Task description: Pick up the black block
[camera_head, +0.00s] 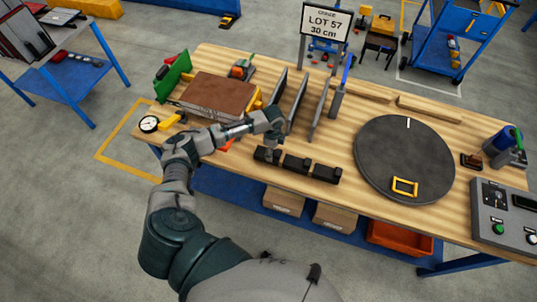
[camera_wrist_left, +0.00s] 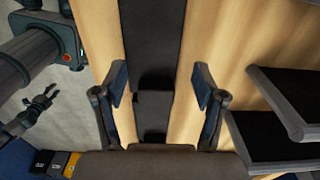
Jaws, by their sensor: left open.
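Black blocks (camera_head: 296,164) stand in a row along the near edge of the wooden table. My left gripper (camera_head: 272,146) comes down over the left end of this row. In the left wrist view, the left gripper (camera_wrist_left: 160,88) is open, with one finger on each side of a black block (camera_wrist_left: 153,112). Clear gaps of wood show between the fingers and the block. A dark, gripper-like shape, seemingly my right gripper (camera_wrist_left: 38,110), shows small at the left of that view; its jaws are unclear. It is not in the head view.
Upright grey panels (camera_head: 298,104) stand just behind my left gripper. A brown stack (camera_head: 218,96) lies to the left. A dark round turntable (camera_head: 385,145) with a yellow frame (camera_head: 404,187) is to the right. A control box (camera_head: 505,212) stands far right.

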